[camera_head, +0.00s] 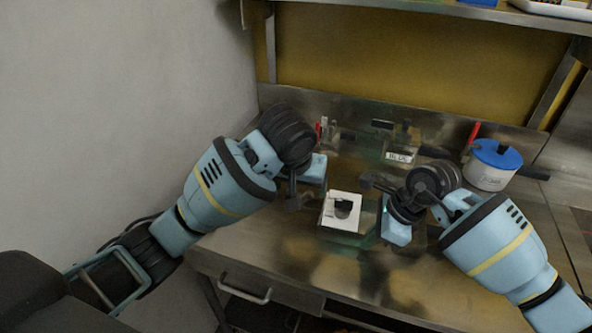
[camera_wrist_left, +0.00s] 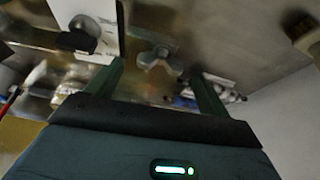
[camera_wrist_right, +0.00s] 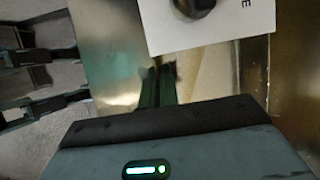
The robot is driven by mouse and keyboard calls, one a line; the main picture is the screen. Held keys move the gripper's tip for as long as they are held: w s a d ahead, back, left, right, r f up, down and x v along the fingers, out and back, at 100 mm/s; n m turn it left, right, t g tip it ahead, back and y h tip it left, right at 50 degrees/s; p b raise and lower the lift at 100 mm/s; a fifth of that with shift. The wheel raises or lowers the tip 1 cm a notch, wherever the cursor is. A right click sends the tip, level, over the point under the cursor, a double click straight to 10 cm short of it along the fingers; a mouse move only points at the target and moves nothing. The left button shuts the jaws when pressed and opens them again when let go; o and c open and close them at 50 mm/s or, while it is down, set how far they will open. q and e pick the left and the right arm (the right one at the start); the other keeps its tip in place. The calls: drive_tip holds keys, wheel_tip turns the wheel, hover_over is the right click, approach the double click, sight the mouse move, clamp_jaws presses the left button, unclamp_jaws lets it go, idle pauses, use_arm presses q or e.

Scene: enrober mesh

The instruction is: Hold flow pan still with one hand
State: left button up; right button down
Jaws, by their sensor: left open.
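I cannot single out the flow pan with certainty. A white card (camera_head: 342,211) with a dark piece (camera_head: 343,208) on it sits above a clear, greenish base on the steel table. The card also shows in the left wrist view (camera_wrist_left: 88,22) and the right wrist view (camera_wrist_right: 208,28). My left gripper (camera_wrist_left: 158,78) is open left of the card, its fingers apart on either side of a grey knob-like part (camera_wrist_left: 155,58); contact is not visible. My right gripper (camera_wrist_right: 158,86) has its fingers together beside the card's right side, with nothing seen between them.
A white pot with a blue lid (camera_head: 497,154) stands at the back right. A labelled clear container (camera_head: 400,157) stands behind the card. A shelf (camera_head: 440,10) runs above the back. The steel table's front (camera_head: 290,255) is mostly clear.

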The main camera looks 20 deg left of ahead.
use_arm(q)
drive_tip(key=v, duration=1)
drive_tip(key=shift+r, duration=0.25)
drive_tip(key=shift+s, duration=0.2)
use_arm(e)
drive_tip(key=c, duration=2.1)
unclamp_jaws()
drive_tip(key=o, duration=0.5)
drive_tip(key=shift+r, duration=0.1)
drive_tip(key=v, duration=1.2)
